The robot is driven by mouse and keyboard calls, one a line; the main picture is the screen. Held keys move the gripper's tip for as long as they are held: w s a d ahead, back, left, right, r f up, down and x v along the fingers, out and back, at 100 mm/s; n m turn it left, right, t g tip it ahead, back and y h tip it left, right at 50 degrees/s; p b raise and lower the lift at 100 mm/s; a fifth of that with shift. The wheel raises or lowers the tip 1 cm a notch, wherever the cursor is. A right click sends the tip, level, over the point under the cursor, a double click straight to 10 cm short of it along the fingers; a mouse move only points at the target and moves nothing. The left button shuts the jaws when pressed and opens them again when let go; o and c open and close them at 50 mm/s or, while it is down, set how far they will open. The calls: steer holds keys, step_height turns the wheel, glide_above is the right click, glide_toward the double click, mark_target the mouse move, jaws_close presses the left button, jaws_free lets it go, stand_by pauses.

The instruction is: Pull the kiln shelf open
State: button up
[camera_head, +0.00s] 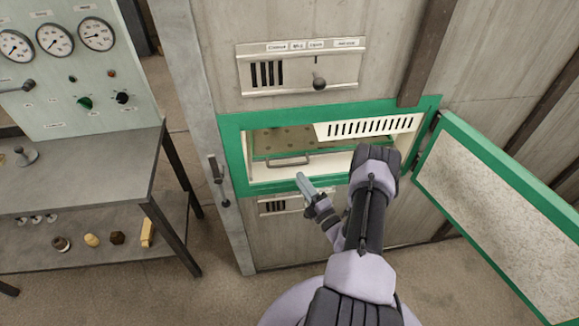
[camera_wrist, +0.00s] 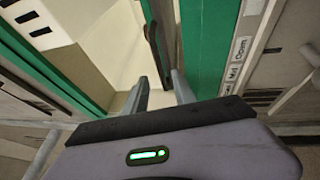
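The kiln shelf (camera_head: 284,141) is a brown perforated plate seen inside the green-framed kiln opening (camera_head: 236,155). A grey bar handle (camera_head: 288,161) is on its front edge. In the head view my gripper (camera_head: 303,182) is in front of the lower part of the opening, just below and right of the handle, apparently apart from it.
The green-edged kiln door (camera_head: 490,205) stands swung open at the right. A slotted white panel (camera_head: 368,127) hangs at the opening's upper right. A control panel with gauges (camera_head: 55,40) and a grey table (camera_head: 80,175) stand left. Small objects lie on the table's lower shelf (camera_head: 170,243).

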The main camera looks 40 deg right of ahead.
mark_target(290, 165)
steer(key=b+x, duration=0.1)
steer(key=x, duration=0.7)
jaws_close()
steer(key=shift+a, duration=0.1)
stand_by(1.1)
